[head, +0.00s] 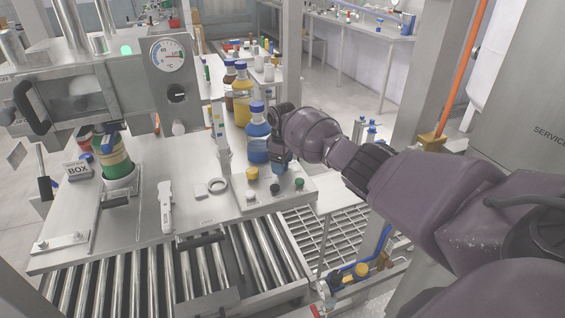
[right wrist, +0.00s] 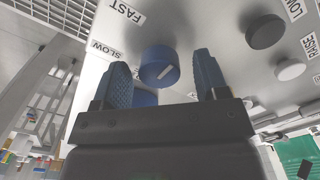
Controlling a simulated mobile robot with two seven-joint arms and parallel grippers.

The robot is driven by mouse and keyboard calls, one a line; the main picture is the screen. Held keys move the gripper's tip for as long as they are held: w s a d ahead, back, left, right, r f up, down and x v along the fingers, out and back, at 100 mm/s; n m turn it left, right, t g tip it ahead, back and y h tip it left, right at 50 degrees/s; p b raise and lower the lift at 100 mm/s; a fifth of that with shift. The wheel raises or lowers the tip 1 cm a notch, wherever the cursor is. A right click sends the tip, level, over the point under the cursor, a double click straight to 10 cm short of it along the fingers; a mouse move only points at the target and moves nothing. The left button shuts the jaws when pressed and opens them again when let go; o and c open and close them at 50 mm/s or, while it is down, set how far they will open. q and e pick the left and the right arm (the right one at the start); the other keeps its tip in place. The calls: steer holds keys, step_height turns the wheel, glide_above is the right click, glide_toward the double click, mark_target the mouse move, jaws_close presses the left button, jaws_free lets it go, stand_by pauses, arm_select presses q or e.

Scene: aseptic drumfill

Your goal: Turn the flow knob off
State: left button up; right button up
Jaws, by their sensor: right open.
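In the right wrist view a round blue knob (right wrist: 158,66) with a short white pointer line stands on a grey panel (right wrist: 205,25). The words FAST and SLOW are printed near it, and the pointer lies at a slant. My right gripper (right wrist: 161,62) is open, with one blue ribbed finger on each side of the knob and gaps showing. In the head view my right gripper (head: 281,158) is over the right end of the steel table, near the blue-capped bottle, and hides the knob. My left gripper is not in view.
A black knob (right wrist: 266,32) and a grey knob (right wrist: 289,69) sit beside RAISE and LOWER labels. In the head view a blue bottle (head: 257,135), a yellow knob (head: 252,173) and a green knob (head: 299,184) are close to my gripper. A roller conveyor (head: 165,272) runs in front.

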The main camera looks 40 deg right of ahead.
steer(key=shift+r, duration=0.15)
steer(key=shift+r, duration=0.3)
step_height(320, 180, up, 8)
steer(key=shift+r+p, duration=0.15)
steer(key=shift+p, duration=0.8)
steer(key=shift+r, duration=0.85)
steer(key=shift+f, duration=0.1)
